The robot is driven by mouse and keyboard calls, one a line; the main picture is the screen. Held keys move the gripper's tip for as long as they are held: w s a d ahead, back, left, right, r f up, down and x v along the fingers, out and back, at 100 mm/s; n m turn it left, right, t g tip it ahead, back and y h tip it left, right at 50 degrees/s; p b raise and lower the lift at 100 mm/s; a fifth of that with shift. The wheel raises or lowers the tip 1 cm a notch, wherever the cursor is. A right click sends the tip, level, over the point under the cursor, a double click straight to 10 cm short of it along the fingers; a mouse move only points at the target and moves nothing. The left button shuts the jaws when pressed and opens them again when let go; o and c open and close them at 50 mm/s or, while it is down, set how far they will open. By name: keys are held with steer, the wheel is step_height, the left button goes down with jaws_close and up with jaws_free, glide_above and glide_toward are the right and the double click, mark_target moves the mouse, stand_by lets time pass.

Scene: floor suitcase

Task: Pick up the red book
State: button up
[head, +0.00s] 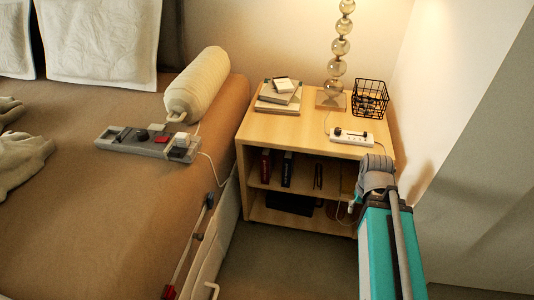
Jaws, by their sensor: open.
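A dark red book (265,166) stands upright at the left end of the nightstand's upper open shelf, in shade. A dark book (287,169) stands to its right, with a narrow dark upright item (318,176) farther right that has a reddish tint. My gripper (354,203) is at the end of my teal and grey arm, in front of the nightstand's right side. It is small and partly hidden by my wrist. It is open, with nothing seen in it, and well to the right of the red book, apart from it.
The wooden nightstand (250,128) carries stacked books (278,100), a glass-ball lamp (338,70), a black wire basket (370,98) and a white switch box (352,137). The bed (95,215) borders it on the left, the wall on the right. Carpet (285,260) in front is clear.

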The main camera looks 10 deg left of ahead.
step_height(320, 180, up, 59)
steer(key=p, duration=5.7)
steer(key=shift+s, duration=0.1)
steer(key=shift+o, duration=0.4)
